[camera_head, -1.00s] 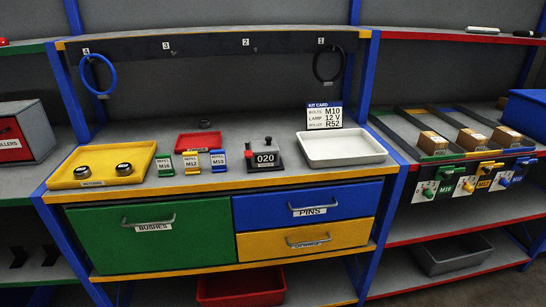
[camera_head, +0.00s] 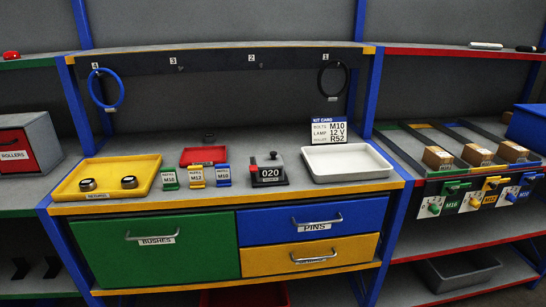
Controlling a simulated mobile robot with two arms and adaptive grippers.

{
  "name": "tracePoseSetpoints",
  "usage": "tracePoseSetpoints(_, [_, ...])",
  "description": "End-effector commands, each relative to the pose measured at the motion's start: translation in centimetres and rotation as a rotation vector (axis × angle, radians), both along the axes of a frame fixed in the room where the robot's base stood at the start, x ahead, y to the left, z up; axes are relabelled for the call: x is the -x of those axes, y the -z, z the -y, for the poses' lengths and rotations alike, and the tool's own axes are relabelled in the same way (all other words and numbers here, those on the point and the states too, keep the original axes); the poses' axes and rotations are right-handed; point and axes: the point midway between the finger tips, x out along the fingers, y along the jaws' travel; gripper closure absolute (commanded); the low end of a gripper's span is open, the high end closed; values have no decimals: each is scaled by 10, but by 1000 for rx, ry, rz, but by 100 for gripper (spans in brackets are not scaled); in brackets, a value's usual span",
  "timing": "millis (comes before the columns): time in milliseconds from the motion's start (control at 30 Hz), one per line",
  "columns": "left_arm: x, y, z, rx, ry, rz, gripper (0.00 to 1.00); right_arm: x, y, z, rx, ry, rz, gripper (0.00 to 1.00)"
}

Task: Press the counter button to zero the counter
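The counter (camera_head: 267,173) is a small dark grey box on the counter top, between the blue M10 block and the white tray. Its display reads 020. A red button (camera_head: 252,161) shows at its upper left, and a small dark knob (camera_head: 273,155) stands on its top. Which of these is the counter button I cannot tell for certain. Neither of my grippers is in view.
A yellow tray (camera_head: 62,190) with two round metal pieces sits on the left. A red tray (camera_head: 203,155) and green, yellow and blue blocks stand left of the counter. A white tray (camera_head: 382,174) is to its right. A kit card (camera_head: 329,131) stands behind.

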Motion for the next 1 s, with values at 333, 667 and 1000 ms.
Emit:
tracePoseSetpoints(333, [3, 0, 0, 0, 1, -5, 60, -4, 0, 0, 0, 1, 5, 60])
tracePoseSetpoints(667, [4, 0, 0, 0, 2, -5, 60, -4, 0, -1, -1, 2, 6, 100])
tracePoseSetpoints(1000, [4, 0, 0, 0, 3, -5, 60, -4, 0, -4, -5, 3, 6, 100])
